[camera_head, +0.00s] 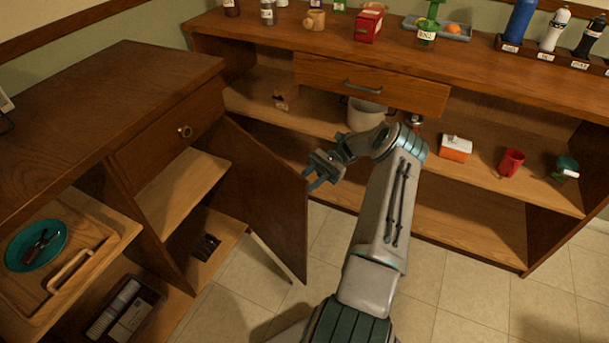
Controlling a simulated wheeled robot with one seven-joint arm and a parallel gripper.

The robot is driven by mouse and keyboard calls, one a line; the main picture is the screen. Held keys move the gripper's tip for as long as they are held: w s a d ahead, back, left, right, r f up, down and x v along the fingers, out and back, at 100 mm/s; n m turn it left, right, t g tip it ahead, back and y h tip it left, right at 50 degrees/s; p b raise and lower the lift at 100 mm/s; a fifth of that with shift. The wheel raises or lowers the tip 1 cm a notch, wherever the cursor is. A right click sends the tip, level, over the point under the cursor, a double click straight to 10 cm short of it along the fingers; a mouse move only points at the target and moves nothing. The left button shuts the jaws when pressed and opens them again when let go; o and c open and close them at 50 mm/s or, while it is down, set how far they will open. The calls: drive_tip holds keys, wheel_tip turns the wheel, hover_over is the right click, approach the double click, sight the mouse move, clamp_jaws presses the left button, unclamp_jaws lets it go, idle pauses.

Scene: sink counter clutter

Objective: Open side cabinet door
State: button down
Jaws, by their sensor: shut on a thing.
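The side cabinet door (262,195) is a dark brown wooden panel on the left cabinet (120,140). It stands swung well open, jutting out over the floor, and its cabinet's shelf (183,192) is exposed. My gripper (313,177) is at the door's free edge, near its upper right corner. It is shut on the door there, though the exact contact is small in view. No handle shows on the door's visible face; the far face is hidden.
A drawer with a round knob (185,131) sits above the opening. A wooden tray (105,243) with a teal plate (36,246) is at left. The long back counter (470,72) has a drawer (370,86) and open shelves with a white pot (366,114). Tiled floor (440,290) lies clear at right.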

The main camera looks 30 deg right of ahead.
drive_tip(key=shift+w+d+r+p, duration=0.1)
drive_tip(key=shift+w+d+p, duration=0.05)
drive_tip(key=shift+d+p, duration=0.25)
drive_tip(key=shift+g, duration=0.3)
drive_tip(key=c, duration=1.1)
unclamp_jaws()
